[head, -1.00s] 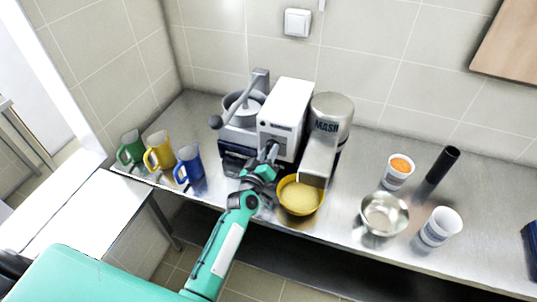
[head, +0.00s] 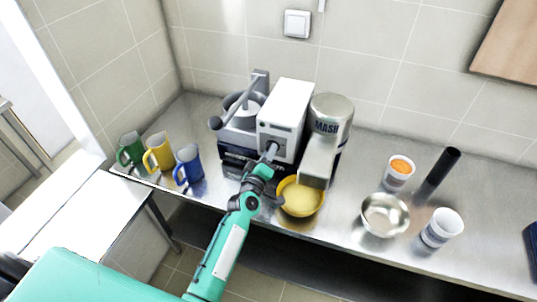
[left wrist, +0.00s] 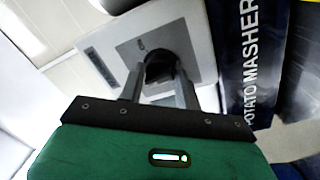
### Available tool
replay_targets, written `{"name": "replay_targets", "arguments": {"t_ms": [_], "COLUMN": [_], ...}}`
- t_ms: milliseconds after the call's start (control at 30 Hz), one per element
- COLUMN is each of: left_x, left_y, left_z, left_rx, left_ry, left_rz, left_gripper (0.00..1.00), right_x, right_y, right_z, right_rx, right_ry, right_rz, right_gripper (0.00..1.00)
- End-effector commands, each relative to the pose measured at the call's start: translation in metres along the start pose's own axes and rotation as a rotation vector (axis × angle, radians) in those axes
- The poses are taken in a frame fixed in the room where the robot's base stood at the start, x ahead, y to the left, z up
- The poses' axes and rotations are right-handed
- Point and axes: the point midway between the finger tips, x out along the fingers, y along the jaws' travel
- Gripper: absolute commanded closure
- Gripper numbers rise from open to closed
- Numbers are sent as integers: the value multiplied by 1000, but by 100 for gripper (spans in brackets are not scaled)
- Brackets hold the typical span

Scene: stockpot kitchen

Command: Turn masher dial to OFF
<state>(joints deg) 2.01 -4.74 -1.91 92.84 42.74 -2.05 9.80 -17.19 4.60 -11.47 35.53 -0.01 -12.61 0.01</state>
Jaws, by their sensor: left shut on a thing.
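The potato masher machine has a white control box (head: 285,110) beside a grey cylinder marked MASH (head: 331,112) on the steel counter. In the left wrist view the box's front panel (left wrist: 193,37) faces me, with a dark round dial (left wrist: 155,58) on it. My left gripper (head: 270,152) is at the front of the box. In the left wrist view its two fingers (left wrist: 160,82) are shut on the dial, one on each side. The fingers partly hide the dial, and I cannot read its setting. My right gripper is not in view.
A yellow bowl (head: 301,198) stands under the masher's spout, close right of my left wrist. Green (head: 131,148), yellow (head: 158,152) and blue mugs (head: 188,164) stand left. A steel bowl (head: 384,214) and white tubs (head: 441,228) stand right.

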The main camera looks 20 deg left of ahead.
Motion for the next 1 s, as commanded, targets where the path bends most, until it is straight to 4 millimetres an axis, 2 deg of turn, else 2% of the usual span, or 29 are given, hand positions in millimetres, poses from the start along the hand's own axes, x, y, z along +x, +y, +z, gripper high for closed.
{"name": "replay_targets", "arguments": {"t_ms": [67, 100, 200, 467, 633, 767, 1000], "left_x": [0, 0, 0, 0, -10, -29, -75], "left_y": [-1, -1, -1, 0, -2, -3, -4], "left_z": [0, 0, 0, 0, 2, 2, 2], "left_rx": [-2, -2, -1, 0, 0, 1, -1], "left_ry": [0, 0, 0, -1, -1, 0, -1], "left_rz": [-1, -1, -1, -1, -2, -2, -3], "left_gripper": [89, 64, 46, 46, 46, 46, 46], "right_x": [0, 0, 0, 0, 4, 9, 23], "right_y": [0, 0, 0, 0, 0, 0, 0], "right_z": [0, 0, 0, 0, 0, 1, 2], "right_rx": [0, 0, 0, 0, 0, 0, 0], "right_ry": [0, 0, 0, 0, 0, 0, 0], "right_rz": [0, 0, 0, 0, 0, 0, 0], "right_gripper": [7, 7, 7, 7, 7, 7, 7]}}
